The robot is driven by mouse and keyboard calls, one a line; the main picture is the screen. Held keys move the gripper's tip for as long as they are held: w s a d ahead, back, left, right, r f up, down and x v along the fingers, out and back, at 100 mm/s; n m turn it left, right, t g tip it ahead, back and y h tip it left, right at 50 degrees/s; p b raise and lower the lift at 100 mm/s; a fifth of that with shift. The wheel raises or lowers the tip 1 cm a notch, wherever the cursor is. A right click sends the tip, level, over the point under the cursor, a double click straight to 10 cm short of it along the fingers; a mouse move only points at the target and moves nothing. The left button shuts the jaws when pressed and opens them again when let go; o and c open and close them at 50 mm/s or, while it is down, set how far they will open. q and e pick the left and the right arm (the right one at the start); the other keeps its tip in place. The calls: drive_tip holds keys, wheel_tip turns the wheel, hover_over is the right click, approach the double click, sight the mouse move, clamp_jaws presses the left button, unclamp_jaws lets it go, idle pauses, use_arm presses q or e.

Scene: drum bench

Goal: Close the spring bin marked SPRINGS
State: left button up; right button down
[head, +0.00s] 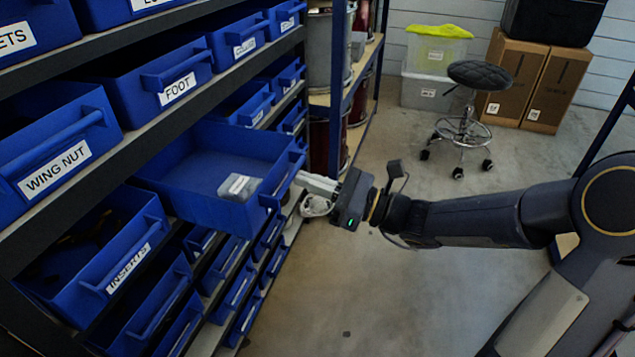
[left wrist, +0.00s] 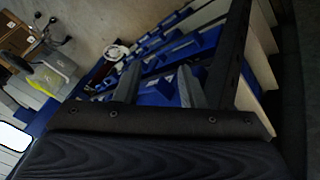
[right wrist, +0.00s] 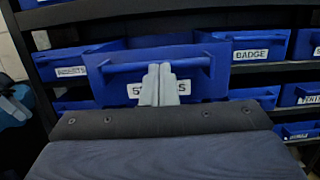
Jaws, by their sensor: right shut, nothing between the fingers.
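The blue SPRINGS bin (head: 205,150) is pulled far out of the rack in the head view, with a small grey labelled packet inside. In the right wrist view the bin (right wrist: 215,88) faces me, with its handle bar across the front and its label partly hidden by my fingers. My right gripper (head: 305,182) is shut and empty, with its fingertips at the bin's front handle; I cannot tell whether they touch. The fingers also show in the right wrist view (right wrist: 160,72). My left gripper (left wrist: 158,85) shows only in the left wrist view, with its fingers apart and nothing between them.
Neighbouring blue bins include FOOT (head: 160,80), WING NUT (head: 60,150) and INSERTS (head: 110,250). A BADGE bin (right wrist: 262,46) is right of the SPRINGS bin in the right wrist view. A stool (head: 480,75) and cardboard boxes (head: 530,80) stand at the back. The floor is clear in front.

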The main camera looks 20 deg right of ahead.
sight(230, 180)
drive_tip(key=f+x, duration=0.1)
drive_tip(key=x, duration=0.4)
drive_tip(key=f+x, duration=0.1)
drive_tip(key=x, duration=0.4)
drive_tip(key=f+b+x, duration=0.1)
drive_tip(key=x, duration=0.5)
drive_tip(key=shift+w+a, duration=0.25)
drive_tip(key=shift+a, duration=0.05)
drive_tip(key=shift+w+a, duration=0.2)
drive_tip(key=shift+a, duration=0.05)
drive_tip(key=shift+w+a+r, duration=0.1)
